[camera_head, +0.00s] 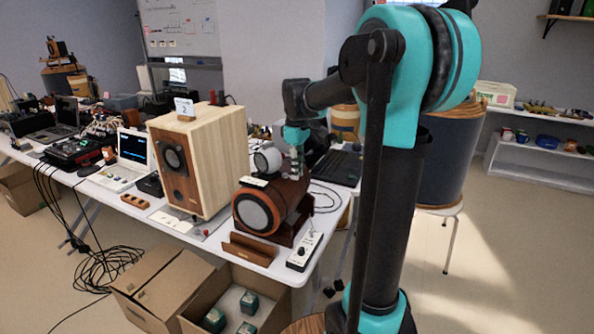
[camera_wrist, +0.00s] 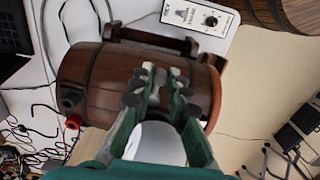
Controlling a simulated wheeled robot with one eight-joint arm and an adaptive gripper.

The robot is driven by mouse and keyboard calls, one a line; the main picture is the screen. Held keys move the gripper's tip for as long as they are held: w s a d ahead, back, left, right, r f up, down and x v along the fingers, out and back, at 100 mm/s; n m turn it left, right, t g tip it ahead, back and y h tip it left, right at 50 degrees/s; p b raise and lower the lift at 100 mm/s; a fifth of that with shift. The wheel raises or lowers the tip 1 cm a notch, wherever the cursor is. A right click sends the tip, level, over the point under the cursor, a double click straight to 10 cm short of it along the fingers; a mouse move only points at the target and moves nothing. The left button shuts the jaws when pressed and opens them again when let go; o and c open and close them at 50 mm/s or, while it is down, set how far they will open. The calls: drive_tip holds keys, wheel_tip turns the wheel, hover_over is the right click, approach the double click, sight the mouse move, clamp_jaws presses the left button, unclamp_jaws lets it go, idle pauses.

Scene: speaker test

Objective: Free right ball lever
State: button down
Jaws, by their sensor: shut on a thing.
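A brown wooden barrel speaker (camera_head: 262,212) with a grey front cone lies on its side in a dark cradle at the table's right end. It fills the middle of the wrist view (camera_wrist: 90,82). A pale grey ball (camera_head: 267,158) sits on top of the barrel. In the wrist view the white ball (camera_wrist: 157,143) shows between the green finger links. My gripper (camera_head: 297,168) is down at the barrel's top, just right of the ball. Its fingertips (camera_wrist: 162,85) are close together over the barrel, shut on what seems to be the ball lever; the fingers mostly hide it.
A tall wooden box speaker (camera_head: 196,160) with a number card stands left of the barrel. A white control box (camera_head: 304,251) with a knob lies at the table's right front. A laptop (camera_head: 128,160) stands farther left.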

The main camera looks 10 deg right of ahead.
drive_tip(key=shift+s, duration=0.1)
drive_tip(key=a+m, duration=0.1)
drive_tip(key=m, duration=0.2)
drive_tip(key=s+a+m, duration=0.1)
drive_tip(key=m, duration=0.3)
drive_tip(key=a+m, duration=0.1)
drive_tip(key=m, duration=0.2)
drive_tip(key=shift+s+a+m, duration=0.3)
drive_tip(key=shift+m, duration=0.1)
drive_tip(key=shift+a+m, duration=0.3)
drive_tip(key=shift+m, duration=0.5)
drive_tip(key=shift+a+m, duration=0.3)
drive_tip(key=shift+m, duration=0.5)
drive_tip(key=shift+w, duration=0.1)
drive_tip(key=c, duration=1.5)
unclamp_jaws()
drive_tip(key=shift+r, duration=0.1)
